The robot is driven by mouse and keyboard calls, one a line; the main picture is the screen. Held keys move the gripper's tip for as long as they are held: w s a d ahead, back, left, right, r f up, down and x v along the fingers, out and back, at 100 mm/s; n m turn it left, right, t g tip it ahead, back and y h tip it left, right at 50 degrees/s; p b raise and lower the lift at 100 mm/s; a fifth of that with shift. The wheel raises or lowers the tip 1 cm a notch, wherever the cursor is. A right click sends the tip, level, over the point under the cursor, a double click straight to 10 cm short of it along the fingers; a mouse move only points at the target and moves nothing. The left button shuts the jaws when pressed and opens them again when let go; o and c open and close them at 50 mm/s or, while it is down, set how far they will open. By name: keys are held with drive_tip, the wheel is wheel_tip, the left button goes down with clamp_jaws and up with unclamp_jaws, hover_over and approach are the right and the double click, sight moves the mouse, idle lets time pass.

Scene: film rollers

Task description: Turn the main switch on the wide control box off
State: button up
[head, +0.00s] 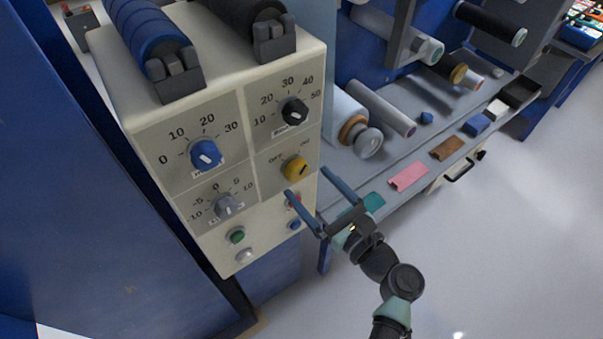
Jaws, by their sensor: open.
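The wide control box (240,119) is cream with grey panels and stands at the left in the head view. Its yellow main switch (295,168) is a round knob at the right of the front, between the labels OFF and ON. The knob's dark pointer mark leans toward the upper right, on the ON side. My gripper (305,180) is open, with its two blue fingers reaching toward the box just below the yellow switch. Nothing shows between the fingers. I cannot tell whether a finger touches the box.
A blue knob (206,154), a black knob (295,111) and a grey knob (227,206) share the front. A green button (236,236) sits lower. A grey bench (440,125) with rollers and coloured blocks extends right. Clear floor (500,250) lies at the lower right.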

sight(299, 175)
drive_tip(key=shift+x, duration=2)
drive_tip(key=c, duration=1.4)
drive_tip(key=n+b, duration=0.2)
drive_tip(key=n, duration=0.1)
drive_tip(key=n+b, duration=0.2)
drive_tip(key=n, duration=0.1)
drive_tip(key=shift+f+n, duration=0.2)
drive_tip(key=shift+n, duration=0.1)
drive_tip(key=n+b, duration=0.3)
drive_tip(key=n, duration=0.1)
drive_tip(key=shift+n+b, duration=1.1)
drive_tip(key=shift+n, duration=0.4)
drive_tip(key=shift+r+n, duration=0.1)
drive_tip(key=shift+n, duration=0.2)
